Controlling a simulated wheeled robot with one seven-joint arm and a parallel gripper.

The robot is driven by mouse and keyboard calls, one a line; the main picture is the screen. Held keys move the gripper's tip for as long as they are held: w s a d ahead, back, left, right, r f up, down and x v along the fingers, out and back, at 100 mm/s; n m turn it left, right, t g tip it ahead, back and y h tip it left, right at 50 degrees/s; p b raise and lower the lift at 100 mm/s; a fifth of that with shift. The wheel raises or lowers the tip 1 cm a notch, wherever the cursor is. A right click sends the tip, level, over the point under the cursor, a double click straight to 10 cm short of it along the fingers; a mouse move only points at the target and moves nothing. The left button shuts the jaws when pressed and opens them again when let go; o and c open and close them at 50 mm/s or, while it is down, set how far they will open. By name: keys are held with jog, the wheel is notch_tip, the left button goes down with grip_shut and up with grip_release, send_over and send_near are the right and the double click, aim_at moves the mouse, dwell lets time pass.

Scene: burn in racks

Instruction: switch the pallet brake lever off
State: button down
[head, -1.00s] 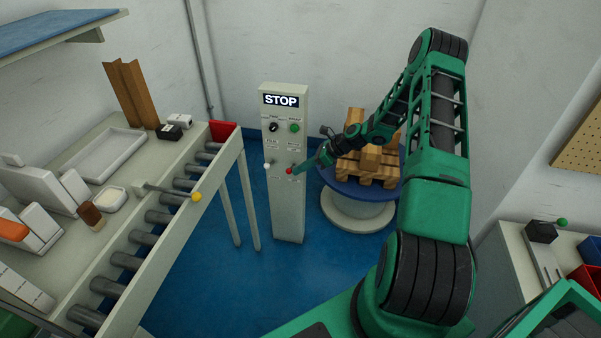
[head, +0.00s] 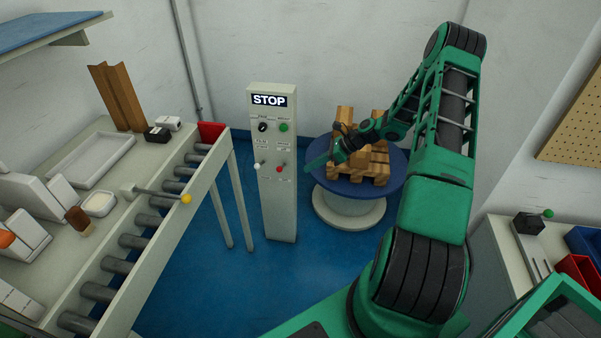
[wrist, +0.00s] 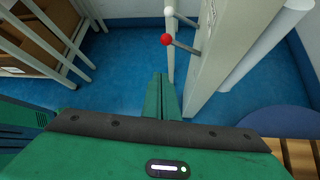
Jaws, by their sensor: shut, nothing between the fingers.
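A pale control pillar (head: 279,205) with a STOP sign stands beside the turntable. It carries a white-knobbed lever (head: 257,166) on the left and a red-knobbed lever (head: 279,168) on the right. The small labels are too blurred to tell which is the pallet brake. In the wrist view the red knob (wrist: 166,40) sticks out from the pillar on a thin rod, beyond my fingertips, with the white knob (wrist: 168,11) behind it. My gripper (head: 308,165) is shut and empty, right of the pillar and apart from the red lever. Its closed fingers (wrist: 161,80) point toward the pillar.
A blue-topped turntable (head: 396,190) with wooden pallet and boxes is right of the pillar, under my gripper. A roller conveyor (head: 120,262) with a yellow-knobbed lever (head: 186,198) is at left. A side bench (head: 500,240) stands right. Blue floor before the pillar is clear.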

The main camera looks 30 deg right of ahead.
jog(key=v, duration=0.3)
jog(key=shift+d+r, duration=0.1)
jog(key=shift+d, duration=0.05)
dwell(0.5)
jog(key=s+a+r+n+g+h, duration=0.2)
jog(key=s+r+n+g+h, duration=0.1)
jog(key=s+r+n, duration=0.55)
jog(key=s+a+r+n+g+h, duration=0.2)
jog(key=s+r+n+h, duration=0.25)
jog(key=s+r, duration=0.65)
jog(key=s+a+r+n, duration=0.2)
jog(key=s+r+n, duration=0.2)
jog(key=s, duration=0.5)
jog(key=s+a+r+n, duration=0.2)
jog(key=s+r+n, duration=0.1)
jog(key=s, duration=0.7)
jog(key=shift+s+r+n+h, duration=0.2)
jog(key=shift+r+n+h, duration=0.25)
jog(key=shift+r, duration=0.4)
jog(key=shift+a, duration=0.1)
